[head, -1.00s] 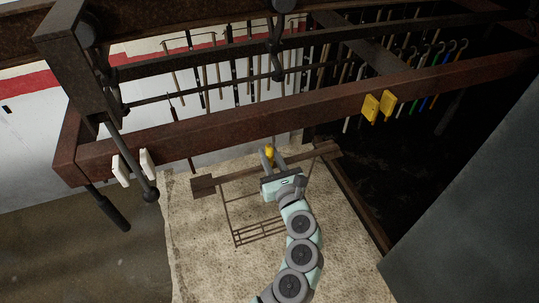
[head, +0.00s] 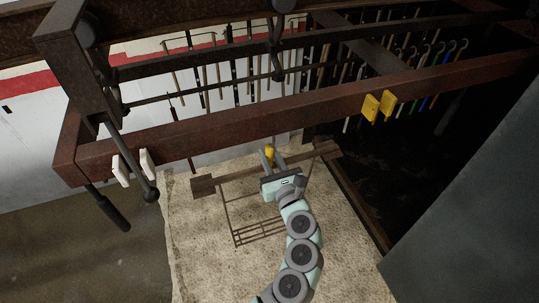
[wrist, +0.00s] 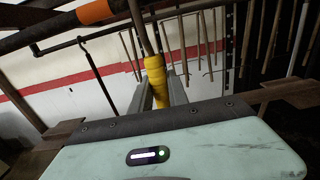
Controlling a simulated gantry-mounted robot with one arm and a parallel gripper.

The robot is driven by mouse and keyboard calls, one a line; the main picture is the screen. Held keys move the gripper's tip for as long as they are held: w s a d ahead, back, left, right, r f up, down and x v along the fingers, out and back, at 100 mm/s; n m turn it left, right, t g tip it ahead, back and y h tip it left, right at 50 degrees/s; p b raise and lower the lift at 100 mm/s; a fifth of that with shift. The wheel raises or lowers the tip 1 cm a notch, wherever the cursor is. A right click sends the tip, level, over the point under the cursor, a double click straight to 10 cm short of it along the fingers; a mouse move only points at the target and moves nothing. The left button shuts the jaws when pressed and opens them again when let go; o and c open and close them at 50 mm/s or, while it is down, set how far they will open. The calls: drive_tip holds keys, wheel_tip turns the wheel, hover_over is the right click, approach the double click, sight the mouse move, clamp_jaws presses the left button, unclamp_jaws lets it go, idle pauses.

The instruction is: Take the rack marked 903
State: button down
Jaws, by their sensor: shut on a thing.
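A rack with a dark crossbar (head: 228,179) and a thin wire frame (head: 258,233) below it is in the middle of the head view, in front of the rusty beam. I cannot read any number on it. Its yellow grip (head: 269,152) stands upright above the crossbar. My gripper (head: 272,160) is shut on this yellow grip. In the wrist view the yellow grip (wrist: 156,80) sits between my two fingers, with a thin rod rising above it. My gripper hides part of the crossbar's middle.
The rusty beam (head: 225,123) crosses behind the rack, with a white tag pair (head: 121,170) at left and a yellow pair (head: 371,107) at right. Many hooked rods hang behind. A grey panel (head: 475,210) stands at right. A pale rough surface (head: 340,260) lies beneath.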

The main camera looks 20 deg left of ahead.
sight(271, 151)
drive_tip(key=shift+r, duration=0.2)
drive_tip(key=shift+r+p, duration=1.5)
drive_tip(key=shift+p, duration=0.4)
drive_tip(key=shift+d, duration=0.1)
drive_tip(key=shift+v, duration=1.25)
drive_tip(key=shift+s+d+p, duration=0.35)
drive_tip(key=shift+s+d, duration=0.1)
drive_tip(key=shift+s, duration=0.05)
drive_tip(key=shift+v, duration=2.55)
